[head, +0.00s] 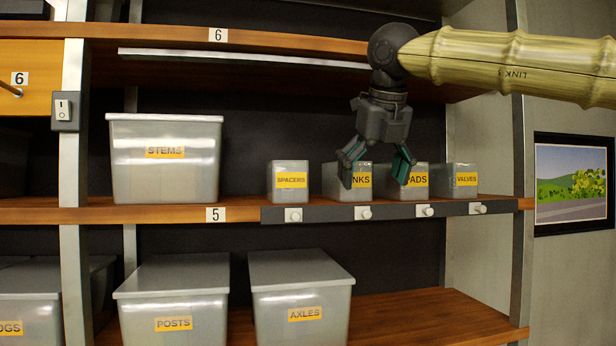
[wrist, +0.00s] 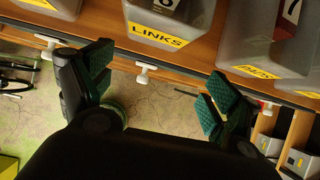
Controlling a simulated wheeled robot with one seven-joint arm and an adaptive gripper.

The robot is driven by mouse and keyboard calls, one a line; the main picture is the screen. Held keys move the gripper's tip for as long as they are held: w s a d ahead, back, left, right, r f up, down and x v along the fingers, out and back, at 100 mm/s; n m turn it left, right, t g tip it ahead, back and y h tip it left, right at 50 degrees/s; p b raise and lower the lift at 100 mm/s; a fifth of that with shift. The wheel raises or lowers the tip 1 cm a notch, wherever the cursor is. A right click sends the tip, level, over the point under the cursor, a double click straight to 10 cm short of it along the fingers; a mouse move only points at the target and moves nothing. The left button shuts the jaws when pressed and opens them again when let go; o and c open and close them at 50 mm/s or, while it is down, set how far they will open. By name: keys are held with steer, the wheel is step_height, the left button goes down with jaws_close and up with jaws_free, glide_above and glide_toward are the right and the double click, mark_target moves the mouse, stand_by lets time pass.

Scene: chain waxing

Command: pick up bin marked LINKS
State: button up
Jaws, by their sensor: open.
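The bin marked LINKS (head: 334,182) is a small grey bin with a yellow label on shelf 5, between the SPACERS and PADS bins. In the head view my gripper hides the first letters of its label. In the wrist view the LINKS bin (wrist: 182,25) is at the top centre, its label fully readable. My gripper (head: 375,178) hangs pointing down in front of the LINKS and PADS bins, open and empty. In the wrist view its teal-padded fingers (wrist: 160,85) are spread wide, and the LINKS bin lies beyond them, apart from them.
The SPACERS bin (head: 287,180), PADS bin (head: 408,190) and VALVES bin (head: 462,181) share the row. A dark rail (head: 330,213) with white knobs runs along the shelf edge. Shelf 6 (head: 270,40) is above. Larger STEMS (head: 165,180), POSTS (head: 170,300) and AXLES (head: 300,290) bins stand around.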

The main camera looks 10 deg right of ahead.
steer(key=shift+y, duration=0.3)
steer(key=w+p, duration=0.1)
steer(key=w, duration=0.1)
steer(key=w+a+p, duration=0.1)
steer(key=w, duration=0.2)
steer(key=w+p, duration=0.1)
steer(key=w, duration=0.2)
steer(key=shift+w+a+r, duration=0.15)
steer(key=shift+a+r, duration=0.1)
steer(key=shift+a, duration=0.05)
steer(key=shift+w+f+p, duration=0.1)
steer(key=shift+w+p, duration=0.25)
steer(key=shift+w, duration=0.2)
steer(key=w+p, duration=0.3)
steer(key=w, duration=0.1)
steer(key=shift+w+a+f, duration=0.1)
steer(key=shift+w+a, duration=0.05)
steer(key=shift+w, duration=0.15)
steer(key=shift+w+f, duration=0.1)
steer(key=shift+f, duration=0.15)
steer(key=shift+s+f, duration=0.15)
steer(key=shift+s, duration=0.05)
steer(key=shift+w+f, duration=0.1)
steer(key=shift+w, duration=0.05)
steer(key=shift+c, duration=0.4)
